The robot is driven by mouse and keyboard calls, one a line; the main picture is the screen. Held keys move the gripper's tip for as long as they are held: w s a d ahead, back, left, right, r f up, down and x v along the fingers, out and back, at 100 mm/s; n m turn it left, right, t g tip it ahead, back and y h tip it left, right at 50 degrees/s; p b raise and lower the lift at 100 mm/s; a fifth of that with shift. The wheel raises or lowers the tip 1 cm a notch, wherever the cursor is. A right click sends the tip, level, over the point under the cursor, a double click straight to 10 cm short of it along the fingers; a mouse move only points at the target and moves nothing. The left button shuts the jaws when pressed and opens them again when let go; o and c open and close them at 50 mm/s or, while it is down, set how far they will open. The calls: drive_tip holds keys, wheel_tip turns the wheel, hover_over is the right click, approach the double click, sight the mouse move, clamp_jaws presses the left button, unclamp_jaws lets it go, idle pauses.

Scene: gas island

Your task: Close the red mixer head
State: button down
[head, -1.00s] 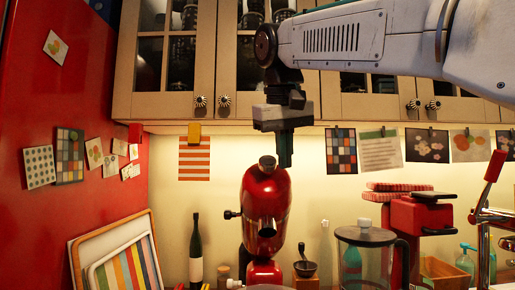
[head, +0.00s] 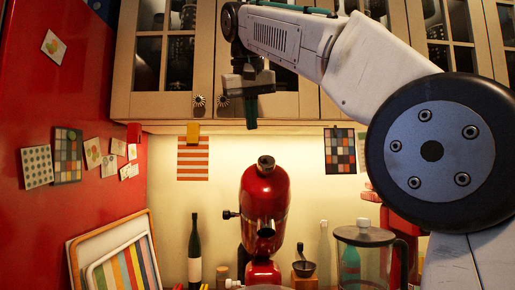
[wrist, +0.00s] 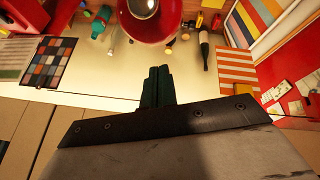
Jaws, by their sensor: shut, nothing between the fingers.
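The red mixer head (head: 264,205) is tilted up steeply on its red stand (head: 263,272), with a dark round cap on its raised top end. It also shows from above at the top of the wrist view (wrist: 146,14). My gripper (head: 251,122) is shut and empty, pointing down. In the head view it is above and slightly left of the mixer head, in front of the cupboards, and clear of it. In the wrist view its dark green fingers (wrist: 158,80) are together, below the red head in the picture, with a gap between them.
Cupboards (head: 165,104) hang behind my gripper. A dark bottle (head: 195,255) stands left of the mixer. A coffee grinder (head: 304,270) and a glass press jug (head: 364,255) stand to its right. Trays (head: 115,255) lean against the red wall at left.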

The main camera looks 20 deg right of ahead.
hover_over(257, 174)
drive_tip(key=w, duration=0.2)
wheel_tip(257, 174, down, 5)
drive_tip(key=shift+r, duration=0.1)
drive_tip(key=shift+s+f, duration=0.6)
drive_tip(key=shift+s, duration=0.3)
drive_tip(key=shift+s+f, duration=0.15)
drive_tip(key=shift+f, duration=0.15)
drive_tip(key=shift+s+f, duration=0.3)
